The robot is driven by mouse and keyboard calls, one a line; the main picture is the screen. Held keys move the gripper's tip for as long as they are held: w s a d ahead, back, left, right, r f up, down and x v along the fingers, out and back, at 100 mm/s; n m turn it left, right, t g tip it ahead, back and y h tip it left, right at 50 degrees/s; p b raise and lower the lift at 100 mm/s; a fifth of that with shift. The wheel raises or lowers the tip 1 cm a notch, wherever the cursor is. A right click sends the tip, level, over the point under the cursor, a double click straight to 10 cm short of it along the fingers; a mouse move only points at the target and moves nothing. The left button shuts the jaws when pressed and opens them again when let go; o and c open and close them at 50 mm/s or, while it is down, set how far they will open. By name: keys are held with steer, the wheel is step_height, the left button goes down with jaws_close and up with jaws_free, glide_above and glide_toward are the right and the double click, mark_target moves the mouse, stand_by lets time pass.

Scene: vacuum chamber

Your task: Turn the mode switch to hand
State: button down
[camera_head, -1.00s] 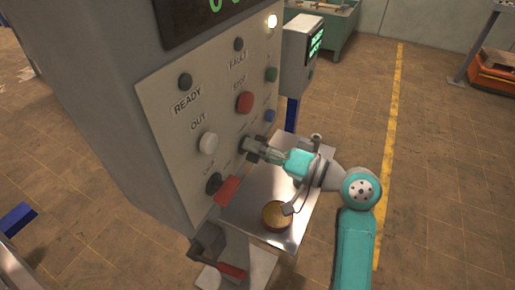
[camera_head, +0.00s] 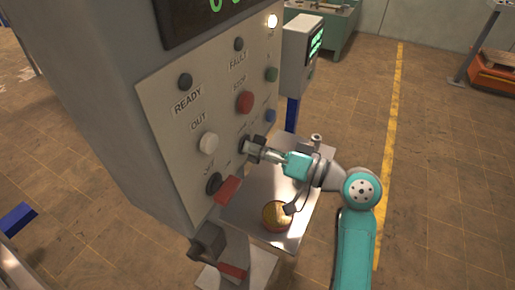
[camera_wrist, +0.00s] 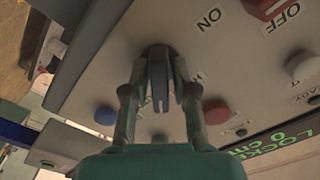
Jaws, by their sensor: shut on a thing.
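The mode switch is a dark knob (camera_wrist: 158,66) on the pale control panel (camera_head: 178,120). In the wrist view it stands between the two fingers of my gripper (camera_wrist: 158,95), with its narrow handle toward me. My gripper (camera_head: 252,147) is shut on the knob and reaches it from the right in the head view. The fingers mostly hide the knob there. Lettering beside the knob is partly covered by the fingers, so I cannot read the position it points to.
A red-handled switch (camera_head: 226,190) sticks out at lower left of my gripper. White (camera_head: 208,143), red (camera_head: 245,102), green (camera_head: 271,75) and blue (camera_head: 270,116) buttons are nearby. A metal shelf (camera_head: 250,212) with a round gold-topped item (camera_head: 276,215) lies below my arm.

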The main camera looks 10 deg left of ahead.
steer(key=n, duration=0.4)
steer(key=shift+n, duration=2.3)
steer(key=c, duration=1.1)
jaws_free()
steer(key=shift+d, duration=0.15)
steer(key=v, duration=1.1)
steer(key=shift+s+d, duration=0.1)
steer(key=shift+d, duration=0.3)
steer(key=shift+d, duration=0.1)
